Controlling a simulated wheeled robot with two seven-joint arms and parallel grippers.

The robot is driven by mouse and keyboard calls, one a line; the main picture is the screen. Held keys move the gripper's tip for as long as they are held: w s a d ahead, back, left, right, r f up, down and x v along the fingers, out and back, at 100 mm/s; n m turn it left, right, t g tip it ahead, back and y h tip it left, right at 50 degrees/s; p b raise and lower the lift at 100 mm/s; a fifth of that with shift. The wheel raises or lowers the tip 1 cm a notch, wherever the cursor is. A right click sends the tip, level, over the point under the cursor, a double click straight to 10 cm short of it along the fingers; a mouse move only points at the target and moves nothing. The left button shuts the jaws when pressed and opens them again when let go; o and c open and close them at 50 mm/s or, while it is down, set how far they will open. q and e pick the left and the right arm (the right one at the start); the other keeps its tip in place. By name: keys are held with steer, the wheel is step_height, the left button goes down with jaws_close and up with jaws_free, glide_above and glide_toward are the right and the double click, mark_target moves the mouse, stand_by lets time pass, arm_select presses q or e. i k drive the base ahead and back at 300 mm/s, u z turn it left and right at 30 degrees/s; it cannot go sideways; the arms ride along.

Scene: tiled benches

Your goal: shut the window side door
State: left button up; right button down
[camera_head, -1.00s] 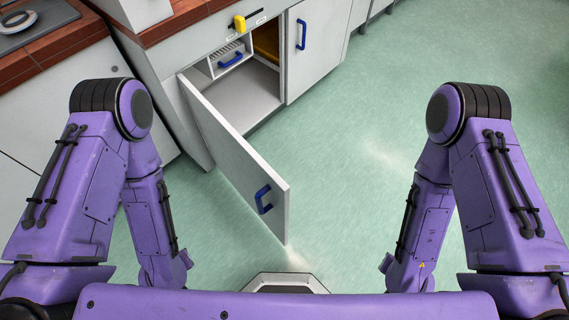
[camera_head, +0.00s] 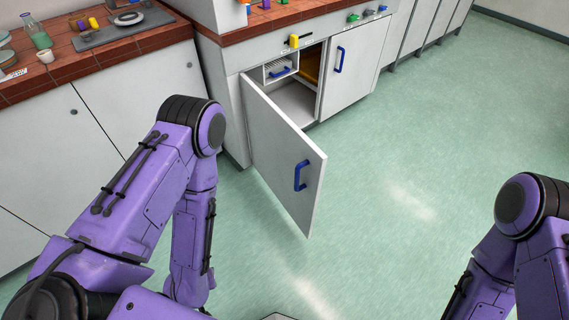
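A white cabinet door (camera_head: 277,150) with a blue handle (camera_head: 300,175) stands wide open, swung out from the bench toward me. Its hinge edge is at the left side of the cabinet opening. Behind it the open cabinet (camera_head: 292,103) shows a small inner drawer with a blue handle and something yellow. To the right, a second white door (camera_head: 349,68) with a blue handle is shut. The frames do not show which door is the window side one. My purple arms show at left and right, but neither gripper is in view.
A tiled bench top (camera_head: 85,55) at the left holds a grey tray, a green bottle (camera_head: 37,35) and a white cup (camera_head: 45,56). A yellow knob (camera_head: 294,41) sits on the panel above the opening. Green floor (camera_head: 420,180) is clear right of the open door.

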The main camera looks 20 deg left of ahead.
mark_target(272, 164)
steer(key=u, duration=0.8)
steer(key=i, duration=0.25)
steer(key=z, duration=0.15)
